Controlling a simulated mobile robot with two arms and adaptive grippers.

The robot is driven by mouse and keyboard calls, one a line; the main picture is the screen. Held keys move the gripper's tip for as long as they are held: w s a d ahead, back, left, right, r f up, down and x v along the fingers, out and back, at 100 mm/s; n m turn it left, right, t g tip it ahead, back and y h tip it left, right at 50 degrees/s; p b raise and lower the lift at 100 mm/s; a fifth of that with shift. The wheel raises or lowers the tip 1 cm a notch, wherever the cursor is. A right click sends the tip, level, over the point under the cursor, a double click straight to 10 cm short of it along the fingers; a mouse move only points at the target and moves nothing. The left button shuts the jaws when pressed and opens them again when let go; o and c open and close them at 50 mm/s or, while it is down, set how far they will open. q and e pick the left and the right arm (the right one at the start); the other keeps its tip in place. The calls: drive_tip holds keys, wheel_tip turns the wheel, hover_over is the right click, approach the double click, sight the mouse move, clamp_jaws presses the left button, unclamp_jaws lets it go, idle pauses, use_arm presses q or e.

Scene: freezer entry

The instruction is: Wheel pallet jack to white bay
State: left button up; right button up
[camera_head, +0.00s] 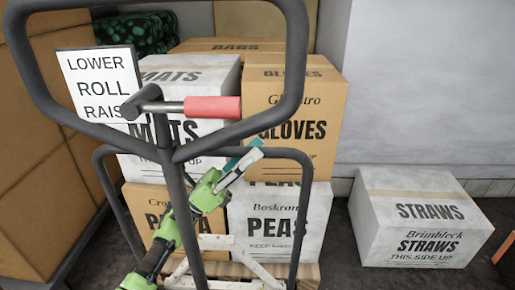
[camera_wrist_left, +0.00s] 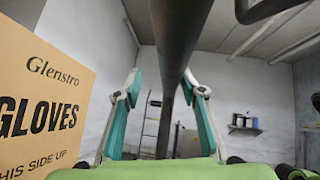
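The pallet jack's dark grey loop handle (camera_head: 296,60) stands large in the foreground, with a red grip (camera_head: 212,107) on a lever and a LOWER/ROLL/RAISE sign (camera_head: 98,80). Its shaft goes down to a wooden pallet (camera_head: 310,270) stacked with boxes. My left gripper (camera_head: 253,153) reaches up from the lower left, beside the shaft and below the red grip. In the left wrist view its teal fingers (camera_wrist_left: 162,105) are spread, with a dark bar (camera_wrist_left: 178,50) running up between them in the picture. I cannot tell whether they touch it. My right gripper and the white bay are not in view.
The load includes a GLOVES box (camera_head: 318,95), a MATS box (camera_head: 215,75) and a PEAS box (camera_head: 315,220). A STRAWS box (camera_head: 400,235) sits on the floor at right by the pale wall (camera_head: 420,90). Brown padded panels (camera_head: 40,160) close off the left.

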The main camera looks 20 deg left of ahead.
use_arm(q)
drive_tip(key=v, duration=1)
drive_tip(key=shift+f, duration=0.15)
